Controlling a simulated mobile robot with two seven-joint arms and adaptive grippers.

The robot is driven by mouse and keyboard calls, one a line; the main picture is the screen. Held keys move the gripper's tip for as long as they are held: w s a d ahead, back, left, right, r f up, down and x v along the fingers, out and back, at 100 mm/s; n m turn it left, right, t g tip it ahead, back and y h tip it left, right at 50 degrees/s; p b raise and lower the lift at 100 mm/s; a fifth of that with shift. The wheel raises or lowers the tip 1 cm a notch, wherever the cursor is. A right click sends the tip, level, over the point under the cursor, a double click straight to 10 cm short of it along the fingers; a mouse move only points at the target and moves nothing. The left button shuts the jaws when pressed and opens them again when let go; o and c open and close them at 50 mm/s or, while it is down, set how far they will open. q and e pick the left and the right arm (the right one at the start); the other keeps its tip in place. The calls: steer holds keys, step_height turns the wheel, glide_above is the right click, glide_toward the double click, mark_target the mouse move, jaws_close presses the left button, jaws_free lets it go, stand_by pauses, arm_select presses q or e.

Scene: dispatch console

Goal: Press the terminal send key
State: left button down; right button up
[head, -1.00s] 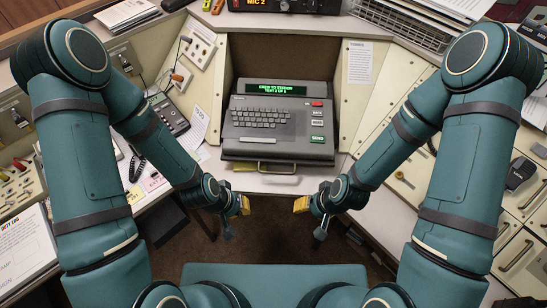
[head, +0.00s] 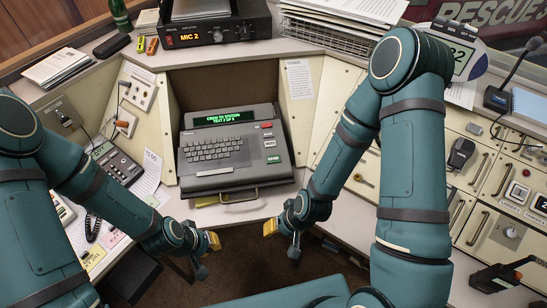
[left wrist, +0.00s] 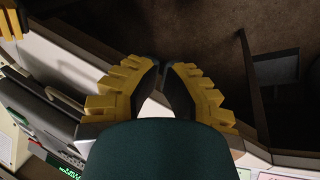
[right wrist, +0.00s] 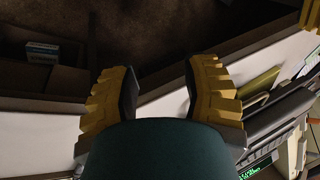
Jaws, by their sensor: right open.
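The terminal (head: 236,176) is a grey unit with a keyboard (head: 212,148) and a lit green text display (head: 222,117). On its right side a green key (head: 273,159), which looks like the send key, sits below a red key (head: 267,125) and pale keys. Its lettering is too small to read surely. My left gripper (head: 213,241) is in front of the terminal, below its front edge; its fingertips meet in the left wrist view (left wrist: 165,66), with nothing between them. My right gripper (head: 270,228) is open and empty, in front and right, apart from the keys.
The terminal sits in a recess between angled console panels. A handle (head: 240,198) projects at its front edge. A desk phone unit (head: 117,163) is at left, a radio (head: 215,33) above, and drawers at right. The air above the keys is clear.

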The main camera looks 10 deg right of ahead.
jaws_close()
stand_by(1.1)
